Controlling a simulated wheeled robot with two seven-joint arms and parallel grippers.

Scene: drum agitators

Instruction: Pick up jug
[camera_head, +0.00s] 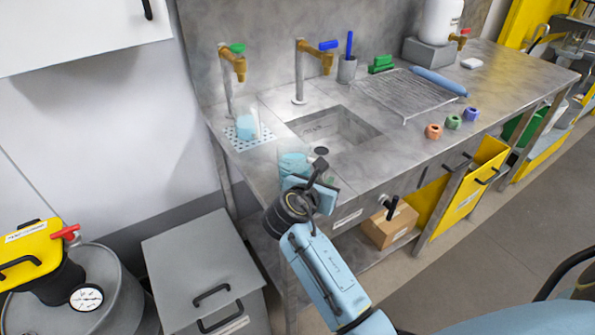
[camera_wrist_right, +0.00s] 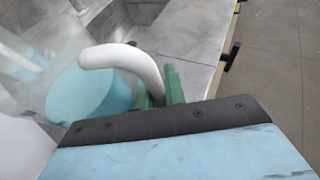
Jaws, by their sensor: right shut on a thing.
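The jug (camera_wrist_right: 92,92) is light blue with a thick white curved handle (camera_wrist_right: 125,62) in the right wrist view. In the head view the jug (camera_head: 292,162) is at the front edge of the steel bench, left of the sink, partly hidden by my right gripper (camera_head: 318,183). In the wrist view the green fingers of my right gripper (camera_wrist_right: 159,88) are shut on the jug's handle. I cannot tell whether the jug's base touches the bench. My left gripper is not in view.
The sink (camera_head: 335,129) lies behind and right of the jug. A light blue item (camera_head: 248,124) stands on a perforated mat (camera_head: 232,141). Two taps, a pen cup (camera_head: 347,70) and three small coloured pieces sit on the bench. A grey bin (camera_head: 190,255) stands left.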

